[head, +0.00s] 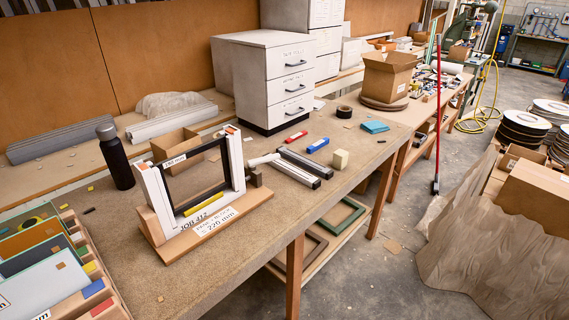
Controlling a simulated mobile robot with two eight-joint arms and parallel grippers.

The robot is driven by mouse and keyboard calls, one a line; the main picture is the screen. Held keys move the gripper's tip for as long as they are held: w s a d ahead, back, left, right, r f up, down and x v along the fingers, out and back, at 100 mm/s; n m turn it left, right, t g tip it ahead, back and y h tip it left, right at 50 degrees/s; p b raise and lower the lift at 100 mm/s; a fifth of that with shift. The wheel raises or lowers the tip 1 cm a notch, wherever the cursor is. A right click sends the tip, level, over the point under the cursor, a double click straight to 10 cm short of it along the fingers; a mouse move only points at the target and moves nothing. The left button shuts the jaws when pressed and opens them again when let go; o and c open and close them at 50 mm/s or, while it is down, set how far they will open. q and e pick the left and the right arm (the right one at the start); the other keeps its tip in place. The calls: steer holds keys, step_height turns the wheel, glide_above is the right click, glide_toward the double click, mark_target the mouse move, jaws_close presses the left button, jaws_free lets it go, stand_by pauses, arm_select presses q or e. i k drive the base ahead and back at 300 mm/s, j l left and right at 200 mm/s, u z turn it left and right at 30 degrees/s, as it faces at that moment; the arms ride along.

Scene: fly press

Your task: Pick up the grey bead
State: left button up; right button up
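I cannot single out the grey bead for certain. Two short bars with dark grey tops and pale ends, a left one (290,171) and a right one (308,162), lie side by side on the bench right of the jig. Longer grey ribbed strips (62,139) lie on the back ledge at the left, and paler strips (172,122) lie to their right. A white-sided jig on a wooden base (207,228) holds an upright black frame (171,188), with a yellow strip (203,203) at its foot. Neither of my grippers is in view.
A dark bottle (115,160) stands left of the jig. A white drawer cabinet (266,82) stands behind. The bench's front right surface (285,212) is clear.

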mark_target(326, 173)
steer(key=i+l+u, duration=0.25)
steer(key=l+u, duration=0.25)
steer(key=i+l+u, duration=0.1)
steer(key=l+u, duration=0.15)
steer(key=i+l+u, duration=0.1)
steer(key=l, duration=0.45)
steer(key=i+l, duration=0.15)
steer(key=l, duration=0.4)
steer(key=i+l+u, duration=0.15)
steer(key=l, duration=0.95)
steer(key=i+u, duration=0.05)
